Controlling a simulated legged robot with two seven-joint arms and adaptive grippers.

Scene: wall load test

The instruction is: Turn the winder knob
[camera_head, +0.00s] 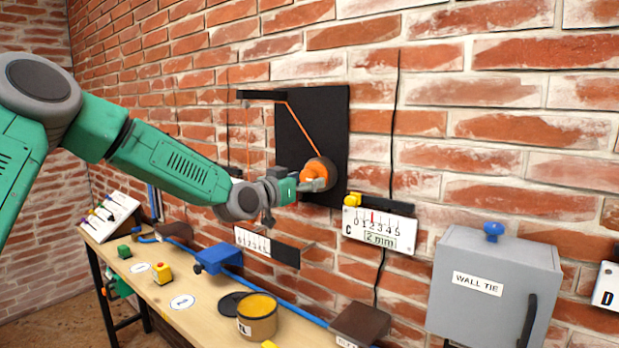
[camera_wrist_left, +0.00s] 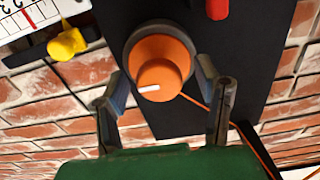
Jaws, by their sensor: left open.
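The winder knob (camera_head: 317,172) is an orange round knob on a black wall panel (camera_head: 333,118), with an orange cord running up from it to a black arm. In the left wrist view the knob (camera_wrist_left: 162,72) has a white mark pointing left. My left gripper (camera_head: 312,184) is at the knob. In the left wrist view its two fingers (camera_wrist_left: 166,98) are open, one on each side of the knob's near end. I cannot tell whether they touch it. My right gripper is not in view.
A white gauge marked C (camera_head: 379,230) hangs right of the panel. A grey WALL TIE box (camera_head: 494,285) is further right. Below, a wooden bench (camera_head: 205,310) holds a tin (camera_head: 257,318), a blue clamp (camera_head: 218,258) and small blocks. A red peg (camera_wrist_left: 217,9) shows in the wrist view.

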